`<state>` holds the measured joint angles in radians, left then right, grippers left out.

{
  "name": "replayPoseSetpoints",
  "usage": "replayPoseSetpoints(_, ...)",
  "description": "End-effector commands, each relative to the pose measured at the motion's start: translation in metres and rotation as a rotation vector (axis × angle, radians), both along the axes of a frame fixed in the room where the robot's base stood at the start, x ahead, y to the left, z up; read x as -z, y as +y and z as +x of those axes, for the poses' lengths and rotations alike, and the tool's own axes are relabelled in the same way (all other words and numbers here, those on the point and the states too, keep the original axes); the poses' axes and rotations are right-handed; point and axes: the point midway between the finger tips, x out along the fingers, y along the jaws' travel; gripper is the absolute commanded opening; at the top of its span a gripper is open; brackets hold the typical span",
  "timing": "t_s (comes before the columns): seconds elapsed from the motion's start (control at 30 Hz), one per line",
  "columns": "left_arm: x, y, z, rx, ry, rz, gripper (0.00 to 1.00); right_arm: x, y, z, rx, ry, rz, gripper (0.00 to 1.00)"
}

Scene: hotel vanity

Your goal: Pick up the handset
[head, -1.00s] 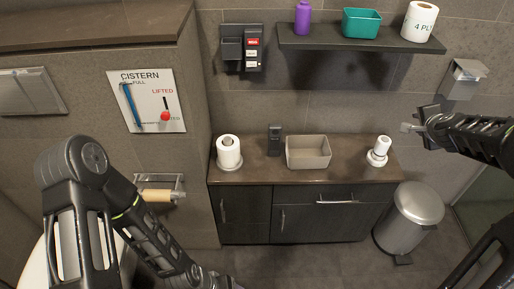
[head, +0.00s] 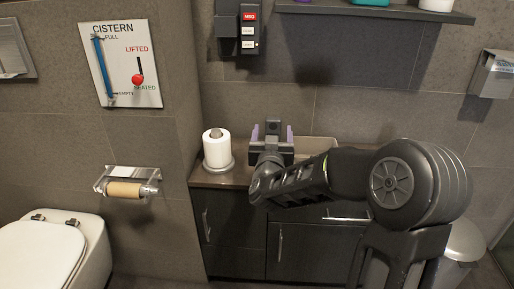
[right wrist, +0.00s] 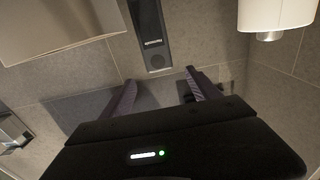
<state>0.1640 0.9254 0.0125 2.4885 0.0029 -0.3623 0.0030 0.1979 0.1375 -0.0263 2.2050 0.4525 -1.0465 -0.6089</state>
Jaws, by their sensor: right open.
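The dark handset (head: 272,127) stands upright on the brown counter (head: 200,178), between the toilet roll and the beige basket. My right gripper (head: 272,134) is open in front of it, its purple-grey fingers to either side of the handset in the head view. In the right wrist view the handset (right wrist: 150,35) appears upside down, beyond the open fingertips (right wrist: 160,82) and roughly in line with the gap. I see no contact. The handset's lower part is hidden behind my gripper in the head view. My left gripper is out of view.
A toilet roll (head: 217,148) on a stand is close left of the handset. A beige basket (head: 312,147) is close right, partly behind my arm. A wall unit (head: 238,27) with red and white labels hangs above, beside a dark shelf (head: 375,11).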

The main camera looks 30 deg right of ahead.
Motion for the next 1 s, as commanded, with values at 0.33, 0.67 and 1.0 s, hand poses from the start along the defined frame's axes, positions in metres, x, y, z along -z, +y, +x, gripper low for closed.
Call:
replayPoseSetpoints(0.33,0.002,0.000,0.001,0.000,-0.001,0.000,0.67,0.001,-0.009,0.013,-0.001,0.000,0.003,0.71)
replayPoseSetpoints(0.67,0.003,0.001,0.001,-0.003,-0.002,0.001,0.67,0.000,-0.016,0.021,-0.002,0.001,0.004,0.71)
replayPoseSetpoints(1.0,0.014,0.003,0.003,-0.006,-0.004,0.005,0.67,0.003,-0.032,0.044,0.000,-0.001,0.004,0.71)
